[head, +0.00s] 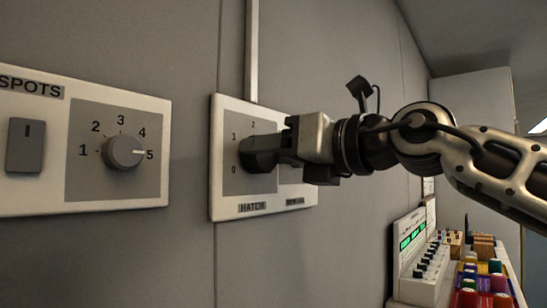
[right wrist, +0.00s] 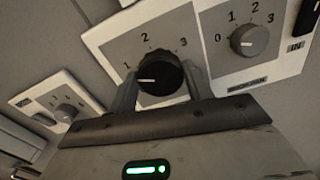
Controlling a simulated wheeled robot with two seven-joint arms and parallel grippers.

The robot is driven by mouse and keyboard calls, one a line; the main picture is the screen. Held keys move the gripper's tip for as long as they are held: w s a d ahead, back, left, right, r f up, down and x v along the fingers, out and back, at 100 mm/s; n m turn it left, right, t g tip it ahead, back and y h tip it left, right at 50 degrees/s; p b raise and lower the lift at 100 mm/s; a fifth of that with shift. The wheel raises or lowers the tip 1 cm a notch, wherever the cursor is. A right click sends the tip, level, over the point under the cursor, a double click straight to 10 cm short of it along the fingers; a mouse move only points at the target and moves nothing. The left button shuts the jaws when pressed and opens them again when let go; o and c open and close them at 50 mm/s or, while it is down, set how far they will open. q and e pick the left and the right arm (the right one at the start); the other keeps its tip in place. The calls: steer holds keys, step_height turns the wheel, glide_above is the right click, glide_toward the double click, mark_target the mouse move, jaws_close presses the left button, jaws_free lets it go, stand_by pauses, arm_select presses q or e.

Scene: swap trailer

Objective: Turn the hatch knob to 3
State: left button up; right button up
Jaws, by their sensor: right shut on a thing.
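The hatch knob (right wrist: 160,73) is black and sits on a white-framed panel (head: 230,207) marked HATCH. In the right wrist view its white pointer line points left, a little below the 1. The 1, 2 and 3 show around it; the 0 is hidden there but shows in the head view. My right gripper (right wrist: 160,88) is shut on the knob, one finger on each side. In the head view the right gripper (head: 262,152) covers most of the knob. My left gripper is not in view.
A second, grey knob (right wrist: 249,39) with its own 0 to 3 scale is close beside the hatch knob. A SPOTS panel (head: 150,190) with a 1 to 5 knob is on the wall at left. A console (head: 414,262) and coloured items stand at lower right.

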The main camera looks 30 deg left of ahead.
arm_select(q)
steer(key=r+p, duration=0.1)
steer(key=p, duration=0.2)
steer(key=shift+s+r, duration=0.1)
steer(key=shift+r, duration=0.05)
arm_select(e)
steer(key=m, duration=2.4)
steer(key=shift+w+f+m, duration=0.1)
steer(key=shift+f+m, duration=0.1)
steer(key=shift+m, duration=0.2)
steer(key=shift+f, duration=0.1)
steer(key=o, duration=1)
steer(key=shift+d, duration=0.1)
